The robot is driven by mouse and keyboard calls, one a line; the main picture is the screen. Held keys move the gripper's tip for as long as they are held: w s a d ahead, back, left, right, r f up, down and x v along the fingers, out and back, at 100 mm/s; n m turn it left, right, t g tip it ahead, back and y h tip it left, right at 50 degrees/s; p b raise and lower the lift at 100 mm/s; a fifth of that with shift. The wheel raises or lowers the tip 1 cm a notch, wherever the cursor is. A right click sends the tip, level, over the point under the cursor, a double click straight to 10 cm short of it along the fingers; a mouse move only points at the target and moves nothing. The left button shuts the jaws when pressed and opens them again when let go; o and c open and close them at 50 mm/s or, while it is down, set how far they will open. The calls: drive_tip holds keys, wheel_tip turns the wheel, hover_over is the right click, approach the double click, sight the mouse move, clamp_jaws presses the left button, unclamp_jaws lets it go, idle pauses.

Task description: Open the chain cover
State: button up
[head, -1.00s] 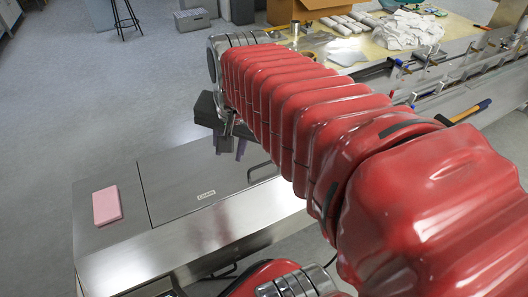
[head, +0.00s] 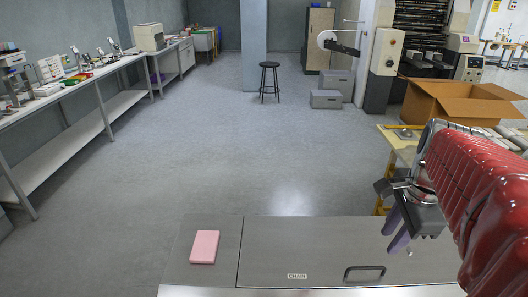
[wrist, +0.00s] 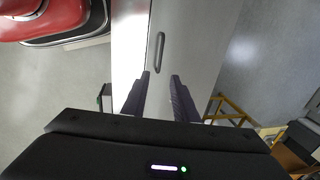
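The chain cover (head: 300,248) is a flat steel lid, lying shut in the steel top, with a "CHAIN" label (head: 297,276) near its front edge. Its bar handle (head: 364,273) is right of the label. In the wrist view the handle (wrist: 159,50) lies beyond my fingertips, lined up with the gap between them, and the cover (wrist: 185,45) spreads around it. My gripper (head: 393,241) has dark purple fingers pointing down, above the right part of the cover, behind and right of the handle. In the wrist view my gripper (wrist: 160,75) is open and empty, apart from the handle.
A pink block (head: 204,247) lies on the steel top, left of the cover. A yellow-framed table (head: 392,150) and an open cardboard box (head: 462,100) stand at the right. The floor (head: 240,150) behind the machine is clear up to a stool (head: 269,80).

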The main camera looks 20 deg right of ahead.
sight(371, 268)
drive_tip(key=w+f, duration=0.1)
drive_tip(key=f, duration=0.8)
drive_tip(key=w+f, duration=0.1)
drive_tip(key=f, duration=0.3)
drive_tip(key=shift+w+d+f, duration=0.2)
drive_tip(key=shift+w+d, duration=0.1)
drive_tip(key=shift+d, duration=0.05)
clamp_jaws()
idle(1.0)
